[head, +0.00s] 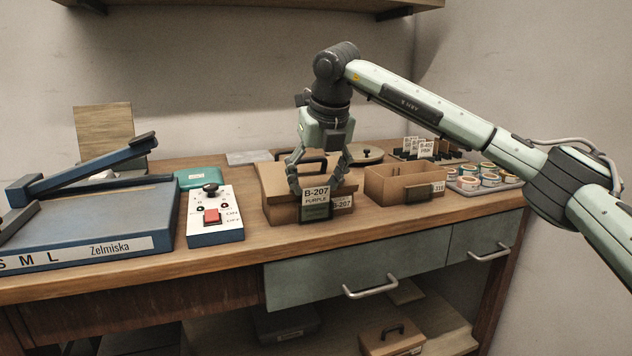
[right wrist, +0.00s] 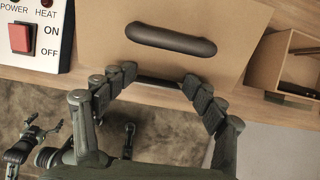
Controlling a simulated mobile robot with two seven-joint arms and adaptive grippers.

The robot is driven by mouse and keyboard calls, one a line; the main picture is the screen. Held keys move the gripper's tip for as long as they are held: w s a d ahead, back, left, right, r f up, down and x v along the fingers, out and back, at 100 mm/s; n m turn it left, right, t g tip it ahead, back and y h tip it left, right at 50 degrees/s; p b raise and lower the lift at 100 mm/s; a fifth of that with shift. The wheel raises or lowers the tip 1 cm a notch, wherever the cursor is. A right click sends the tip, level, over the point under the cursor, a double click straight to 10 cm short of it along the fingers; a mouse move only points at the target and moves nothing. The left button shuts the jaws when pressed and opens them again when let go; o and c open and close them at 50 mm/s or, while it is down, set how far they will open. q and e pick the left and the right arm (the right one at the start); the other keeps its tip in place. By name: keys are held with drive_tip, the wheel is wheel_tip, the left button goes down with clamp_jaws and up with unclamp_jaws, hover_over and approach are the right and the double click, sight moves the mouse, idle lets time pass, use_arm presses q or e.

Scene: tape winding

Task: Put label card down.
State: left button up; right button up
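The label card (head: 316,197), marked B-207 PURPLE, stands upright in front of the cardboard box (head: 277,183) with the dark handle. Its lower part is dark green, and its foot shows at about the level of the table's front strip. My right gripper (head: 317,187) points down over it, one finger at each side edge of the card. In the right wrist view the card's dark top edge (right wrist: 159,82) spans the space between the fingertips (right wrist: 160,80). I cannot tell whether the card's foot touches the table.
The switch box (head: 215,216) with a red button stands left of the cardboard box. The blue sealer (head: 90,222) lies further left. An open bin (head: 388,186) and a tray of tape rolls (head: 484,180) are on the right. The table's front edge is close to the card.

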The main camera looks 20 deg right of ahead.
drive_tip(key=shift+r, duration=0.3)
drive_tip(key=shift+p+v, duration=0.3)
drive_tip(key=shift+v, duration=0.6)
use_arm(q)
drive_tip(key=shift+d+f, duration=0.1)
drive_tip(key=shift+f, duration=0.1)
use_arm(e)
drive_tip(key=v, duration=1)
drive_tip(key=shift+r, duration=0.4)
drive_tip(key=shift+f, duration=0.1)
